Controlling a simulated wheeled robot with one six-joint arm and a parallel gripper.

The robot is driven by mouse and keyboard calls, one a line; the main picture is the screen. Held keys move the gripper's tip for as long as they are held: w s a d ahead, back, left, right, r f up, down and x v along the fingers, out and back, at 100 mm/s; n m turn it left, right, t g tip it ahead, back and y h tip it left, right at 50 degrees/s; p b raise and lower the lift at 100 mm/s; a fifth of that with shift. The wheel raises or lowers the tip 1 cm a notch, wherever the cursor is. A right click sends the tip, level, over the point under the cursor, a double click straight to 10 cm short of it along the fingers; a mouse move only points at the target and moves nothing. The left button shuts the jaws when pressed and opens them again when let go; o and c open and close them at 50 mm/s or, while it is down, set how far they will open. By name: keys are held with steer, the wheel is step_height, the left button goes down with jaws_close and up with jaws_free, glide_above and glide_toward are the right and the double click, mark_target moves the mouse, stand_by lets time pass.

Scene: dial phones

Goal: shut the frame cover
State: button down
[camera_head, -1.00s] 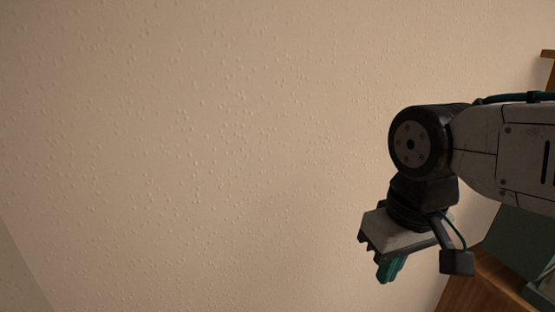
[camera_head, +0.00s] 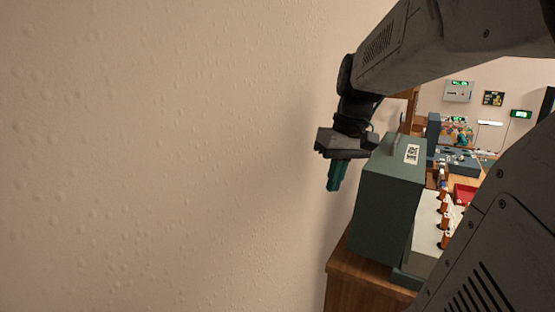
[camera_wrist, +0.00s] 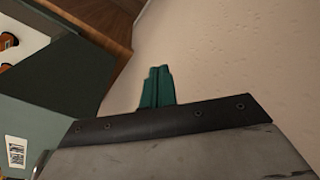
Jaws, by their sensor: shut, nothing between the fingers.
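A dark grey-green cabinet (camera_head: 385,215) with a label on its top stands on a wooden surface right of the wall. A pale panel (camera_head: 425,225) with orange-brown pegs shows on its right side. Which part is the frame cover I cannot tell; much of that side is hidden by my arm. The cabinet (camera_wrist: 65,75) also fills the left of the wrist view. My gripper (camera_head: 335,180) is shut and empty, its teal fingers pointing down, between the wall and the cabinet's upper left. It shows in the wrist view (camera_wrist: 157,85), apart from the cabinet.
The bare wall (camera_head: 160,150) is close on the left. A wooden table edge (camera_head: 355,285) lies below the cabinet. Further back are a red tray (camera_head: 465,194), wall boxes and lit green displays (camera_head: 521,114). My arm covers the right foreground.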

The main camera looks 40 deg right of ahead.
steer(key=w+d+r+n+t, duration=0.1)
steer(key=w+d+r+n, duration=0.1)
steer(key=d+r+n, duration=0.35)
steer(key=w+d+r+n+t, duration=0.2)
steer(key=d, duration=0.7)
step_height(320, 180, down, 9)
steer(key=shift+s+r+y, duration=0.1)
steer(key=shift+r+y, duration=0.05)
steer(key=shift+y, duration=0.15)
